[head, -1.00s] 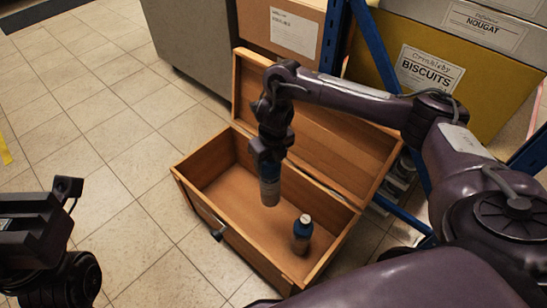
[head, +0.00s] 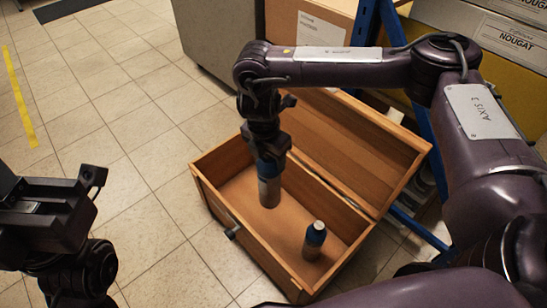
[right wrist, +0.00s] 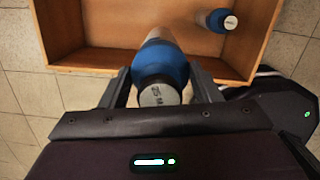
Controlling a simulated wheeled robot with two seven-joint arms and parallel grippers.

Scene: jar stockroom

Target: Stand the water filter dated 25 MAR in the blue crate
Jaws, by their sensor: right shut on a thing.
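My right gripper (head: 268,155) is shut on a water filter (head: 269,192) with a blue upper part and a grey lower body. It holds the filter roughly upright inside the open wooden chest; I cannot tell whether the base touches the floor. In the right wrist view the held filter (right wrist: 160,72) shows a pale cap with a partly legible date like "25 M". A second blue-topped filter (head: 314,240) stands on the chest floor to the right, and also shows in the right wrist view (right wrist: 217,20). My left gripper (head: 55,205) is at the left edge, its jaw opening unclear. No blue crate is in view.
The wooden chest (head: 222,212) stands on the tiled floor with its lid (head: 350,140) tipped back. Behind it are a blue rack post (head: 364,22), cardboard boxes (head: 318,25) and a grey cabinet (head: 215,35). The floor at left is clear, with yellow tape (head: 18,95).

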